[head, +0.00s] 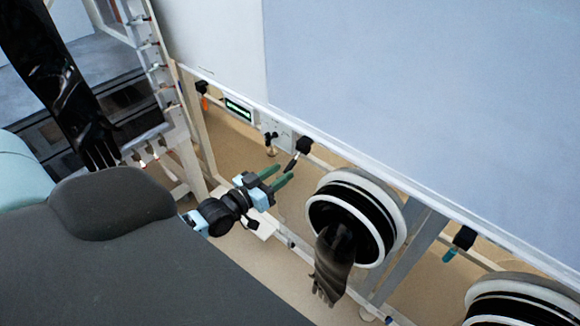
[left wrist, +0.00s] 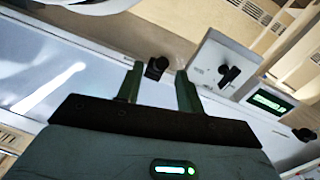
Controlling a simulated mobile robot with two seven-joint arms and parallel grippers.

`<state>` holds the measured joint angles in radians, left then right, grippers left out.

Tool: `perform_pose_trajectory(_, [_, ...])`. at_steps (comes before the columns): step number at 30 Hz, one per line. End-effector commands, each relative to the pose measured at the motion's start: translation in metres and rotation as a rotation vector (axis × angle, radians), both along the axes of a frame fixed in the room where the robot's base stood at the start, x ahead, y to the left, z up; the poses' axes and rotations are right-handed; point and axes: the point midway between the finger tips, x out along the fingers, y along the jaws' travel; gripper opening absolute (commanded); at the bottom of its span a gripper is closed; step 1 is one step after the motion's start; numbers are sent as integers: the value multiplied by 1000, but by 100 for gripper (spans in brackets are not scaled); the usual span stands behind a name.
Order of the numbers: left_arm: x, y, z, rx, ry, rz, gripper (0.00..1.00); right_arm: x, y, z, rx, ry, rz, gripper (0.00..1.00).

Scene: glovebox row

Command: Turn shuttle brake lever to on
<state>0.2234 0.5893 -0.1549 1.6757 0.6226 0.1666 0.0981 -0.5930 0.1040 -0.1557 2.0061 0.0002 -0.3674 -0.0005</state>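My left gripper (head: 275,177) has green fingers spread apart and empty, left of a white-rimmed round port. A small black lever (head: 294,158) on a black mount hangs from the rail just beyond the fingertips; no label is readable, so I cannot tell whether it is the shuttle brake lever. In the left wrist view a black lever or knob (left wrist: 157,67) shows between the tips of the open left gripper (left wrist: 158,80); contact cannot be told. A grey box with a black knob (left wrist: 228,75) sits beside it. My right gripper is not in view.
A round port (head: 395,195) with a black glove hanging from it is close right of the gripper. A green display (head: 238,109) is on the rail to the left. An orange-tipped lever (head: 204,98) and a teal-tipped lever (head: 456,245) hang farther along the rail.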

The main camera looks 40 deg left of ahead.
Motion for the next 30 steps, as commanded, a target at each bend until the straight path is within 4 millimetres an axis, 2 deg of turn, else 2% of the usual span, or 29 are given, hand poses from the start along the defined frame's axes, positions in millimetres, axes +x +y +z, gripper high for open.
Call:
perform_pose_trajectory(3, [17, -3, 0, 1, 0, 0, 37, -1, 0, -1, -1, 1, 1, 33])
perform_pose_trajectory(9, [36, -6, 0, 1, 1, 0, 37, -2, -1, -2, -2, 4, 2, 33])
perform_pose_trajectory(21, [42, -8, 0, 0, 2, 0, 37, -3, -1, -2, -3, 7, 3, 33])
perform_pose_trajectory(23, [42, -8, -1, 0, 2, 0, 32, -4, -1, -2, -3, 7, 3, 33])
perform_pose_trajectory(30, [42, -8, 0, 0, 2, 0, 0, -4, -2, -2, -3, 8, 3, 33])
